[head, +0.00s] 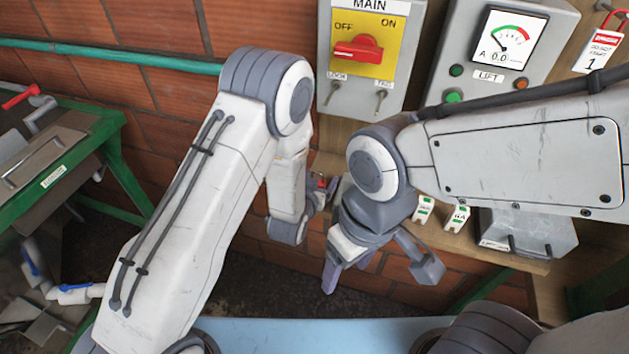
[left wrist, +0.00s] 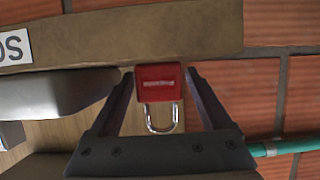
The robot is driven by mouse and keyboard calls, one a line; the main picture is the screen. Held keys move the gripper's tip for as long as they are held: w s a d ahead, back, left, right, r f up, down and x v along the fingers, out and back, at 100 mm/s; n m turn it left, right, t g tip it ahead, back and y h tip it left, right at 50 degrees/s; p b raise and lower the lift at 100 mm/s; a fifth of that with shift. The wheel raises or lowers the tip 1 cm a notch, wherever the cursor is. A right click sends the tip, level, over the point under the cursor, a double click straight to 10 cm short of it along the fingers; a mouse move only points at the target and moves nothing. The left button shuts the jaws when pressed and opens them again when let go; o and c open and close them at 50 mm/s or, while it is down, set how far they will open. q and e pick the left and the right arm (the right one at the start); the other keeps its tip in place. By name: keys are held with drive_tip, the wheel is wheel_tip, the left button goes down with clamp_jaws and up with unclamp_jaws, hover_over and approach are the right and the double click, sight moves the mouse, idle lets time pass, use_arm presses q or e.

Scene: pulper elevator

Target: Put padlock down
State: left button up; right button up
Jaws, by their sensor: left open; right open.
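The red padlock (left wrist: 157,83) with its silver shackle is in the left wrist view, on or just over the wooden shelf (left wrist: 55,138). My left gripper (left wrist: 159,76) has its fingers apart, one on each side of the padlock, with a gap visible around its body. In the head view my left gripper (head: 326,192) is at the shelf's left end, below the switch box, and a bit of red padlock (head: 321,182) shows beside it, mostly hidden. My right gripper (head: 380,272) is open and empty, pointing down in front of the shelf.
The MAIN switch box (head: 367,65) has its red handle at OFF. The LIFT box (head: 502,52) reads 0.0. A red-and-white tag (head: 600,48) hangs at right. Small white-green items (head: 424,209) and a grey metal box (head: 528,232) occupy the shelf. A green-framed bench (head: 45,165) stands left.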

use_arm(q)
drive_tip(key=shift+r, duration=0.3)
drive_tip(key=b+v, duration=0.1)
drive_tip(key=v, duration=0.4)
drive_tip(key=shift+s+f, duration=0.1)
drive_tip(key=shift+s, duration=0.05)
drive_tip(key=s+d+r+m+g+p, duration=0.1)
drive_tip(key=s+d+r+g+p, duration=0.2)
drive_tip(key=s+r+g+p, duration=0.6)
drive_tip(key=s+a+r+m+g+y, duration=0.1)
drive_tip(key=s+a+r+g, duration=0.1)
drive_tip(key=s+r, duration=0.4)
drive_tip(key=s+a+r+m+g+y, duration=0.2)
drive_tip(key=s+a+r, duration=0.2)
drive_tip(key=s+r, duration=0.3)
drive_tip(key=s, duration=0.5)
drive_tip(key=shift+s+a+r, duration=0.25)
drive_tip(key=shift+a+r, duration=0.05)
drive_tip(key=shift+a, duration=0.1)
